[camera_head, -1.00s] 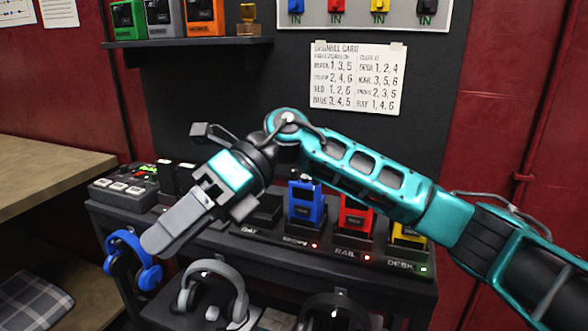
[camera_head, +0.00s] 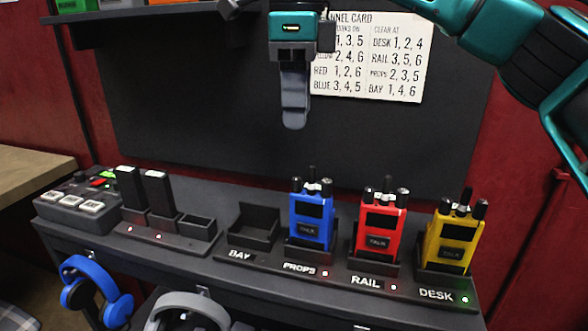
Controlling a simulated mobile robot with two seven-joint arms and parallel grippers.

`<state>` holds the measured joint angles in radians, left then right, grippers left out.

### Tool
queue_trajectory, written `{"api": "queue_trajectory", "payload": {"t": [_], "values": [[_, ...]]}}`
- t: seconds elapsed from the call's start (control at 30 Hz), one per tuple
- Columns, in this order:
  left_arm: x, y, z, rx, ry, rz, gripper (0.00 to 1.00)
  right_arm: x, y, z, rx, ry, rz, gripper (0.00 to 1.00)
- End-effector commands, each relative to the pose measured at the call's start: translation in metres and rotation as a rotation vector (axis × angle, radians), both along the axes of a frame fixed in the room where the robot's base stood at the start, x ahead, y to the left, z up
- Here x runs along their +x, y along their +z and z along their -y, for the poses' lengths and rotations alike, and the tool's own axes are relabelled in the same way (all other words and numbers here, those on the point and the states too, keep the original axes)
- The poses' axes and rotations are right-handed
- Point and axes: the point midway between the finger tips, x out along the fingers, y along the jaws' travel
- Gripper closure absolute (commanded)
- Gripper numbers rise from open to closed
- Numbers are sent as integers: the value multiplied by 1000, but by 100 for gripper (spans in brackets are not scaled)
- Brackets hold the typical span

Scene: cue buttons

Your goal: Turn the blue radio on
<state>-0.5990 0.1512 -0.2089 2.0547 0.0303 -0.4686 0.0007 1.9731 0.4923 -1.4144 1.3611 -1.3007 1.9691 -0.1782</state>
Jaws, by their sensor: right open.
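The blue radio (camera_head: 311,220) stands upright in the dock labelled PROPS, with several dark stubs on its top and a dark screen on its front. A small light shows beside the PROPS label. My right gripper (camera_head: 294,122) hangs pointing down above and slightly left of the blue radio, in front of the dark back panel. It is empty and apart from the radio. Its fingers overlap from this angle, so the gap between them is hidden. My left gripper is out of view.
A red radio (camera_head: 380,229) stands in the RAIL dock and a yellow radio (camera_head: 452,241) in the DESK dock, lit green. The BAY dock (camera_head: 254,226) is empty. A charger (camera_head: 152,206) and button box (camera_head: 77,200) stand left. A channel card (camera_head: 384,62) hangs behind.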

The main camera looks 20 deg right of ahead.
Motion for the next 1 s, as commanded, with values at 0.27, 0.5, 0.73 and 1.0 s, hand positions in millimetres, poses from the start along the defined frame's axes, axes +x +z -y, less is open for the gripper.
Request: {"api": "queue_trajectory", "payload": {"t": [0.27, 0.5, 0.73, 1.0], "values": [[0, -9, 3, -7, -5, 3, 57, 1, -63, 1, 0, 0, -2, 57], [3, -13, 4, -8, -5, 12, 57, 2, -96, 1, 2, 0, -1, 57], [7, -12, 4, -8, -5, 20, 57, 2, -105, 1, 2, 0, 0, 57], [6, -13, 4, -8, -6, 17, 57, 2, -104, 1, 2, 0, 0, 64]]}}
